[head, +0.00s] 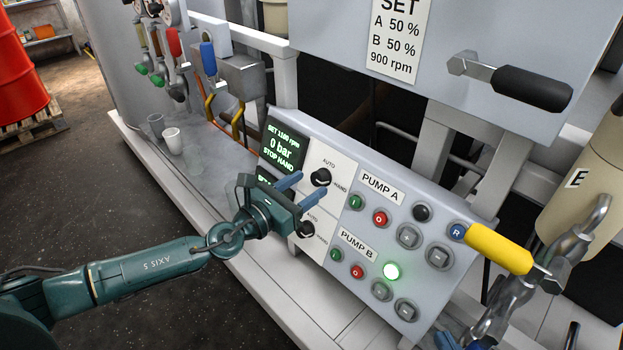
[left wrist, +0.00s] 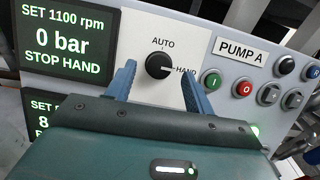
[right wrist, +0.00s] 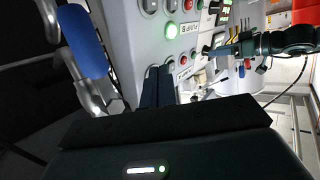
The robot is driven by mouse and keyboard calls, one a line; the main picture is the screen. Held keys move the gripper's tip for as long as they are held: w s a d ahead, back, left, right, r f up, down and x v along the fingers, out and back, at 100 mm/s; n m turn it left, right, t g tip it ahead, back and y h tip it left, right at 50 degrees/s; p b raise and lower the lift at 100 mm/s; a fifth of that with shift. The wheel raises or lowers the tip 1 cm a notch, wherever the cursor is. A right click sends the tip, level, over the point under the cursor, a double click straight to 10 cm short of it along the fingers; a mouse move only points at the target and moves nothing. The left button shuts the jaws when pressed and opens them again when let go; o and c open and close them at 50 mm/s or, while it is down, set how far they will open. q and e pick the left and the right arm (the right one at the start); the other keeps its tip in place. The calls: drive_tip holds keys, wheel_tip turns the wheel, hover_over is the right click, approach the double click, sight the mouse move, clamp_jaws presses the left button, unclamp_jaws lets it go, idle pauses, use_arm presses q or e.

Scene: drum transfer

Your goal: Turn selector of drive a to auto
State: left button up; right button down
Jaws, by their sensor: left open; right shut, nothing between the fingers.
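The selector of drive A is a round black knob (head: 320,177) beside the PUMP A label, between AUTO and HAND marks. In the left wrist view the knob (left wrist: 159,66) has its white pointer turned towards HAND. The display (left wrist: 62,40) beside it reads SET 1100 rpm, 0 bar, STOP HAND. My left gripper (head: 308,187) is open, its blue fingers on either side of the knob; I cannot tell whether they touch it. A second selector knob (head: 305,229) sits below, partly behind my left gripper. My right gripper (right wrist: 158,88) is shut and empty, near the panel's PUMP B side.
The sloped panel carries several push buttons, and a green lamp (head: 391,271) is lit on the PUMP B row. A yellow-handled lever (head: 499,248) juts over the panel's right end. A black-handled lever (head: 531,88) sticks out above. Cups (head: 173,140) stand on the ledge at left.

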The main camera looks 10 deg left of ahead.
sight(320, 178)
use_arm(q)
drive_tip(key=shift+x, duration=1.15)
drive_tip(key=shift+c, duration=0.5)
